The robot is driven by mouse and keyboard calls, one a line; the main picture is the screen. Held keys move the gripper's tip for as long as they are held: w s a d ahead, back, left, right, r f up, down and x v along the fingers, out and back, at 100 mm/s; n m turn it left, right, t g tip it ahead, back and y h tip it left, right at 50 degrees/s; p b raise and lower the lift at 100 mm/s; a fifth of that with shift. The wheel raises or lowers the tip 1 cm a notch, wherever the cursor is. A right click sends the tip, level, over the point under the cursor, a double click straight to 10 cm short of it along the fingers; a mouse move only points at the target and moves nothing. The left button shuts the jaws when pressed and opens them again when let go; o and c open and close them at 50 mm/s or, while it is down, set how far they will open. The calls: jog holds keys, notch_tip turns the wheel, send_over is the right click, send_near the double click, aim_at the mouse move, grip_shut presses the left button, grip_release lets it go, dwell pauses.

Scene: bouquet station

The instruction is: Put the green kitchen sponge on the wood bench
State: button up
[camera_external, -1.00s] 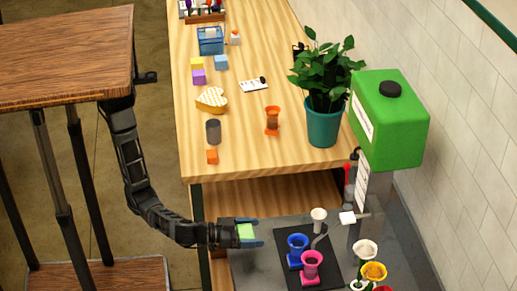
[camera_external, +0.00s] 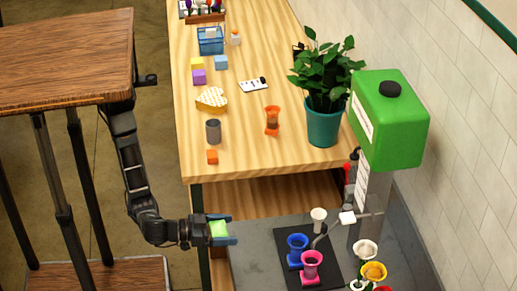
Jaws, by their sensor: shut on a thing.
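The green kitchen sponge (camera_external: 218,229) is a small bright green block. My gripper (camera_external: 224,230) is shut on it and holds it beside the left edge of the grey counter, in front of the near end of the wood bench. The wood bench (camera_external: 240,150) is the long, light wooden table running to the back of the view. The gripper is lower in the picture than the bench's near edge and apart from it.
A potted plant (camera_external: 323,124) stands at right. The front middle of the bench is clear.

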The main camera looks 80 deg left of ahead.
jog(key=w+a+r+n+g+y+p, duration=0.1)
jog(key=w+a+r+n+y+p, duration=0.25)
jog(key=a, duration=0.55)
jog(key=w+a+r+n+g+y, duration=0.15)
jog(key=w+a+r+y, duration=0.25)
jog(key=w+a+r, duration=0.4)
jog(key=w+a+f+n+g+y+b, duration=0.1)
jog(key=w+a+f+n, duration=0.1)
jog(key=a+f, duration=0.7)
jog(key=w+a+f+n+g+y+b, duration=0.1)
jog(key=a+f, duration=0.8)
jog(key=f, duration=1)
jog(key=w+a+f+n+g+y+b, duration=0.2)
jog(key=w+a+f, duration=0.3)
jog(key=a+f, duration=0.4)
jog(key=shift+a+f+n+y, duration=0.35)
jog(key=shift+f+y, duration=0.2)
jog(key=shift+f, duration=2.15)
jog(key=shift+g, duration=0.25)
